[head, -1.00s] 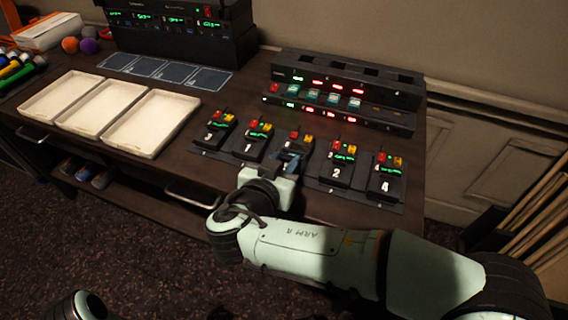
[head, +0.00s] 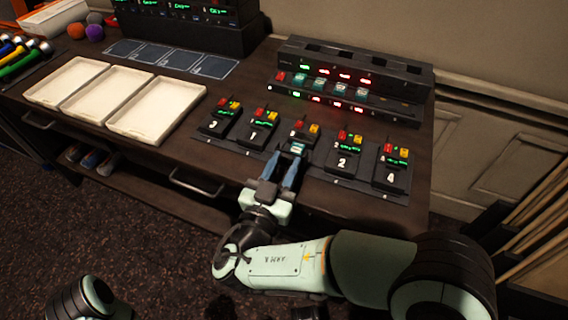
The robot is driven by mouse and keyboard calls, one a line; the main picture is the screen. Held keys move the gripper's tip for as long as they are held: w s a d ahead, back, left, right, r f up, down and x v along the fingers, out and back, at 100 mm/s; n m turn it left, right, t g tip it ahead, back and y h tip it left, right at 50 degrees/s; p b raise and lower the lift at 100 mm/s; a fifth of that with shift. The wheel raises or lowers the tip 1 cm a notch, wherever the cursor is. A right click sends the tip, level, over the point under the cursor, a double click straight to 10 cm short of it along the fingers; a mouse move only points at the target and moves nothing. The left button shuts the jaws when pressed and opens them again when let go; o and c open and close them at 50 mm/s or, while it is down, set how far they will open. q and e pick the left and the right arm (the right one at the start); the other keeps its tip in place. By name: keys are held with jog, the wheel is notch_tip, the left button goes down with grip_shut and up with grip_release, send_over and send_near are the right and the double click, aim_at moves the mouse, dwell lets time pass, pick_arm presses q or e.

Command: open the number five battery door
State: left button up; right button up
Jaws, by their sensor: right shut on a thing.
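A row of black battery packs with red and yellow tops stands on a dark strip (head: 318,188) on the desk. The outer packs read 3 (head: 220,120), 1 (head: 256,135), 2 (head: 343,158) and 4 (head: 392,172). The middle pack (head: 299,133) has its lower front behind my gripper, so its number and most of its door are hidden. A small pale teal patch shows on it just above the fingers. My right gripper (head: 285,168) reaches it from the front, with its blue fingers shut on what seems to be its door. My left gripper is out of view.
A charger rack (head: 345,90) with lit slots stands behind the packs. Pale trays (head: 156,110) lie to the left, with dark marked pads (head: 170,62) behind them. The neighbouring packs stand close on both sides.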

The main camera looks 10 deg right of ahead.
jog(key=o, duration=1.1)
jog(key=shift+c, duration=0.2)
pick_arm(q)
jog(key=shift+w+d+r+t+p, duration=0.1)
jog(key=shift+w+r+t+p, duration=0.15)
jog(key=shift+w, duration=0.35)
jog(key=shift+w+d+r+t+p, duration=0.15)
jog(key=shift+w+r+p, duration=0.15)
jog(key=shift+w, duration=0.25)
pick_arm(e)
jog(key=v, duration=1.3)
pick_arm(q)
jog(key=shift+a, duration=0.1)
pick_arm(e)
jog(key=shift+s+a, duration=0.1)
jog(key=shift+s, duration=0.05)
